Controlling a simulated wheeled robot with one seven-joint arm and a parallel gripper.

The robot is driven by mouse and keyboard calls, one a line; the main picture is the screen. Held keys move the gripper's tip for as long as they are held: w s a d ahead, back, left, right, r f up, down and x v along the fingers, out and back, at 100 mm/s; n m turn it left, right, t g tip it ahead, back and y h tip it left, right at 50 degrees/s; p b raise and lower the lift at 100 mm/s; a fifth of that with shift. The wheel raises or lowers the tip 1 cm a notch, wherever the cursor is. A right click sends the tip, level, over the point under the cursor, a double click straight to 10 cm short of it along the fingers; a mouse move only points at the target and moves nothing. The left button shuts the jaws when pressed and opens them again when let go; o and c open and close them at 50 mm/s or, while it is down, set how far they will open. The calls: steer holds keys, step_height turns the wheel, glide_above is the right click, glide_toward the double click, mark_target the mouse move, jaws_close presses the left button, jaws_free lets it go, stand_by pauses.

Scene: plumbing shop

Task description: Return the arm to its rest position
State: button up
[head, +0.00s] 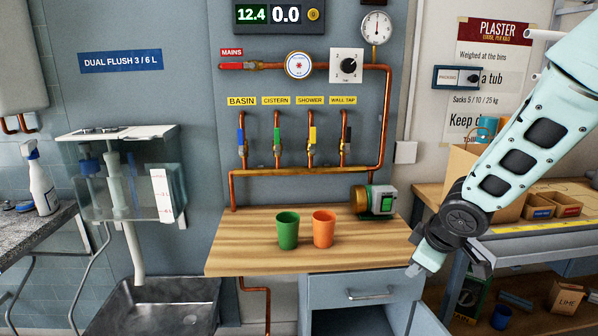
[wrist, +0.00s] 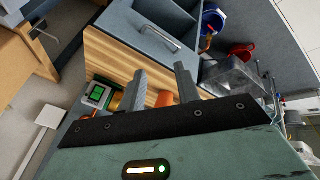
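My arm reaches down from the upper right in the head view. My gripper (head: 430,262) hangs at the right end of the wooden worktop (head: 240,262), to the right of the cups and apart from them. In the wrist view the two fingers of my gripper (wrist: 160,82) stand apart with nothing held between them. A green cup (head: 288,231) and an orange cup (head: 323,229) stand upright side by side on the worktop. Part of the orange cup (wrist: 165,98) shows behind the fingers in the wrist view.
A pump (head: 373,200) sits at the worktop's back right, below copper pipes with coloured valves. A drawer unit (head: 364,293) is under the worktop. On the right, a bench holds a cardboard box (head: 460,170) and small bins close to my arm. A clear cistern (head: 120,180) hangs left.

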steer(key=s+a+r+g, duration=0.2)
steer(key=s+a, duration=0.2)
steer(key=s, duration=0.5)
steer(key=s+a+r+m+g+p, duration=0.1)
steer(key=s+a+r, duration=0.2)
steer(key=s, duration=0.7)
steer(key=s+a+r+m+g+p, duration=0.1)
steer(key=s+a+r+g, duration=0.1)
steer(key=s+a, duration=0.4)
steer(key=s+r, duration=0.1)
steer(key=s, duration=0.3)
steer(key=shift+s+g, duration=0.25)
steer(key=shift+g, duration=0.05)
